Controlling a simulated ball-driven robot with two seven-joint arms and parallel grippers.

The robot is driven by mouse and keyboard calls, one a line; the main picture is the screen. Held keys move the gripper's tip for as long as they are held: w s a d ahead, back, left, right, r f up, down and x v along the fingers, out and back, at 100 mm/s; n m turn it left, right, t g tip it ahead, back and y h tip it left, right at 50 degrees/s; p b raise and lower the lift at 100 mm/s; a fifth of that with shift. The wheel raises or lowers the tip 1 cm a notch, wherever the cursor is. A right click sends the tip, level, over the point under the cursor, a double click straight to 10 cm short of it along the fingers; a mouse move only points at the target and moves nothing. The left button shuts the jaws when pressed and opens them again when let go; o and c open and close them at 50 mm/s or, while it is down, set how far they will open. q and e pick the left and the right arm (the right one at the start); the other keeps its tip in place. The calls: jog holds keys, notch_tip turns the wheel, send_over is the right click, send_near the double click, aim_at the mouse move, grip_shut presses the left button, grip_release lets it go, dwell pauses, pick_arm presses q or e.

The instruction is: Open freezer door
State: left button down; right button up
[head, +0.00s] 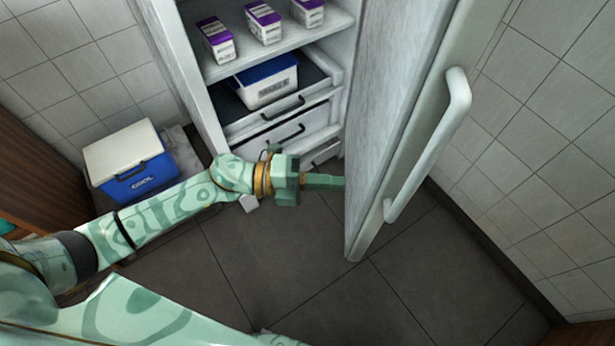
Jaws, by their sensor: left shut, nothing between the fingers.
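The freezer door (392,110) stands wide open on the right, swung out from the freezer cabinet (200,85). Its white bar handle (437,140) is on the door's outer side, facing right. My left gripper (342,182) is shut and empty, in front of the lower part of the opening. Its fingertips are at the inner face of the door near its free edge; I cannot tell whether they touch it. My right gripper is not in view.
Inside the freezer, several purple-topped cartons (263,24) stand on a shelf (285,45), above a blue-lidded box (268,82) and drawers (290,130). A blue-and-white cooler (130,165) stands at left. Tiled wall (545,165) bounds the right; the floor (300,260) in front is clear.

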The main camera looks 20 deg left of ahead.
aim_at(381, 186)
pick_arm(q)
jog(key=b+x, duration=0.1)
jog(key=x, duration=0.5)
jog(key=shift+d+f, duration=0.1)
jog(key=shift+f, duration=0.05)
jog(key=shift+d, duration=0.15)
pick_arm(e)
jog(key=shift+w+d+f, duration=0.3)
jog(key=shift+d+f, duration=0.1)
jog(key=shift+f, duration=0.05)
pick_arm(q)
jog(key=shift+w+d, duration=0.1)
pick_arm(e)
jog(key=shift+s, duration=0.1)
